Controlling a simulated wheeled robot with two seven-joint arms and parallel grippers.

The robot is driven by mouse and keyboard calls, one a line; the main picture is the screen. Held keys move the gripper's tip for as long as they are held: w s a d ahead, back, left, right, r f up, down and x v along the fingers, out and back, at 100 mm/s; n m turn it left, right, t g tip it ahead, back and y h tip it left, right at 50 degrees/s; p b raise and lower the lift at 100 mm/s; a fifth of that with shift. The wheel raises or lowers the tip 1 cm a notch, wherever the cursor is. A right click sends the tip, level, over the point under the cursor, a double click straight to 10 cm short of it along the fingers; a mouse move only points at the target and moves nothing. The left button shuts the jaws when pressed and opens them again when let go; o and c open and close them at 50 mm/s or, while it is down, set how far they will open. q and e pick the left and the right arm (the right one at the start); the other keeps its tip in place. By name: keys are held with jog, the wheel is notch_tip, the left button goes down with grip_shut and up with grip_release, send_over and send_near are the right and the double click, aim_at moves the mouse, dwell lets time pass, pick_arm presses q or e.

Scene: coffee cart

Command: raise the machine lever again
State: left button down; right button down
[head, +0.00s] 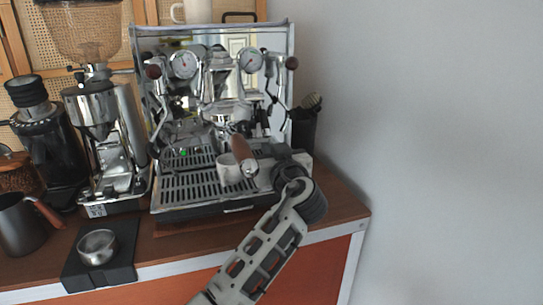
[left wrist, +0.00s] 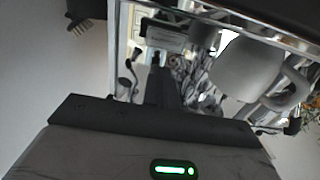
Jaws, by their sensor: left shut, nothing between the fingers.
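The chrome coffee machine (head: 215,95) stands at the back of the counter. A wooden portafilter handle (head: 243,155) sticks out from its group head (head: 222,90). I cannot clearly pick out the lever beside the group. A small cup (head: 228,170) stands on the drip tray (head: 185,188), under the handle; a pale cup (left wrist: 250,65) shows large at upper right in the left wrist view. My left gripper (left wrist: 160,85) is shut and empty, at the machine's front right; in the head view its wrist hides its fingertips. My right gripper is not in view.
A grinder (head: 100,130) stands left of the machine. A dark container with tools (head: 305,125) is behind its right side, near the wall. A tamping mat with a metal cup (head: 97,246) and a pitcher (head: 22,225) are at the front left. Free room lies right of the counter.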

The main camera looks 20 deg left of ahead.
aim_at(265, 121)
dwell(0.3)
